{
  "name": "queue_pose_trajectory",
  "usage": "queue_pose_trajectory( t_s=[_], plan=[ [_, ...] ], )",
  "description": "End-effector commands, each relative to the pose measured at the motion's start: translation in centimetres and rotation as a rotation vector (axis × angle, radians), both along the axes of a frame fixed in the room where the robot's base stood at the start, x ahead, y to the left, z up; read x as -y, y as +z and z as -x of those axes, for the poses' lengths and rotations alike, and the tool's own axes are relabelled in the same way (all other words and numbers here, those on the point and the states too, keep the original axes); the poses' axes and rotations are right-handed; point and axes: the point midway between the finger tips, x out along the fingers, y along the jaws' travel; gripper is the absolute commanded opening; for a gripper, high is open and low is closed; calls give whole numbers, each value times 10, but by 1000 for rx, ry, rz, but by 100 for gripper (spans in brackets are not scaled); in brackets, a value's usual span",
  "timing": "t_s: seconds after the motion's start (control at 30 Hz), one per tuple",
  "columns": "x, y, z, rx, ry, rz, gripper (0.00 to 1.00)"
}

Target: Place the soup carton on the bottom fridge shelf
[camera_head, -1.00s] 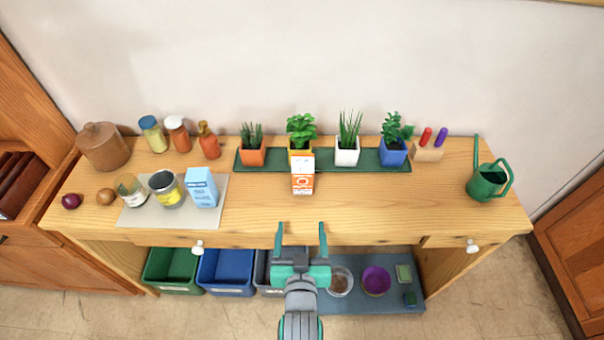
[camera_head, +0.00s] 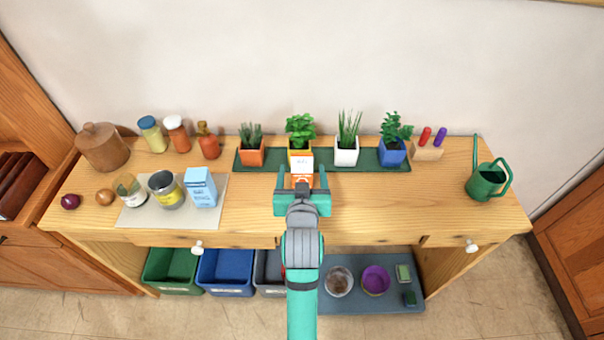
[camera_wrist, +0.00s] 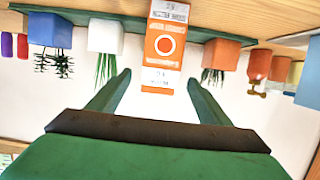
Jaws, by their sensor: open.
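An orange and white carton (camera_head: 302,162), likely the soup carton, stands upright on the wooden counter in front of the plant tray. My gripper (camera_head: 302,178) is open and points at it from the front. In the wrist view, which is upside down, the carton (camera_wrist: 163,45) is centred between the two spread fingertips (camera_wrist: 158,79). A gap shows on each side of it. My gripper hides the carton's lower part in the head view. No fridge or fridge shelf is in view.
Potted plants on a green tray (camera_head: 262,164) stand close behind the carton. A blue carton (camera_head: 201,187), a can (camera_head: 166,189) and a jar (camera_head: 130,188) stand on a mat at left. A green watering can (camera_head: 487,182) stands at right. The counter (camera_head: 410,210) right of my gripper is clear.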

Motion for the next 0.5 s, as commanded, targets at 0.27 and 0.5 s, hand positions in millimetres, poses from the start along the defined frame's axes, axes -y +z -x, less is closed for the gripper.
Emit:
queue_pose_trajectory(
  t_s=[0.27,0.5],
  plan=[
    [0,-7,-24,0,0,0,72],
    [0,-15,-50,1,0,0,72]
  ],
)
